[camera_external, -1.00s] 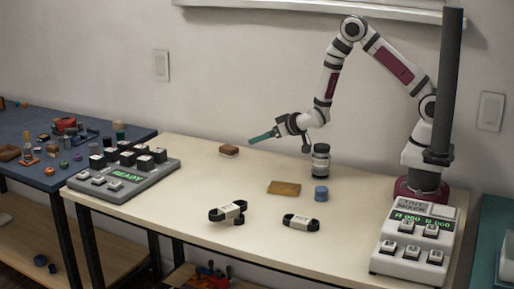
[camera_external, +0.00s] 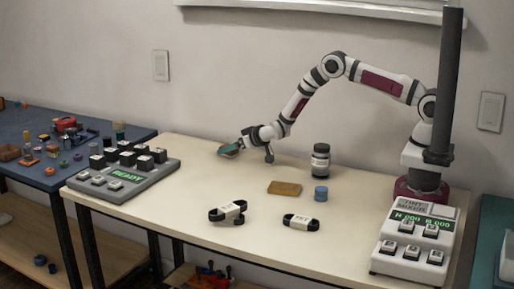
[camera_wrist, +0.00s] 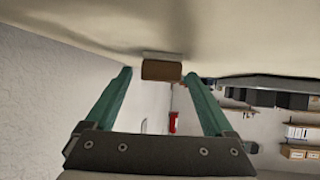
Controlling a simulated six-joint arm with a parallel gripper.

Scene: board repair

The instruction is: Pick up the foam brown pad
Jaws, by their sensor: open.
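The brown pad (camera_wrist: 162,70) is a small block with a brown face and a pale layer against the table. In the wrist view it shows just beyond and between the tips of my two teal fingers. My gripper (camera_external: 229,150), also in the wrist view (camera_wrist: 158,75), is open, with a finger on each side of the pad's line. Gaps show at both sides, and it holds nothing. In the external view the pad, at the back left of the table, is mostly hidden by my fingers.
A flat tan slab (camera_external: 284,188), a blue round container (camera_external: 321,194) and a dark jar (camera_external: 320,160) stand to the right. Two banded black coils (camera_external: 228,212) (camera_external: 301,222) lie in front. A READY button console (camera_external: 125,172) is at left. The table between is clear.

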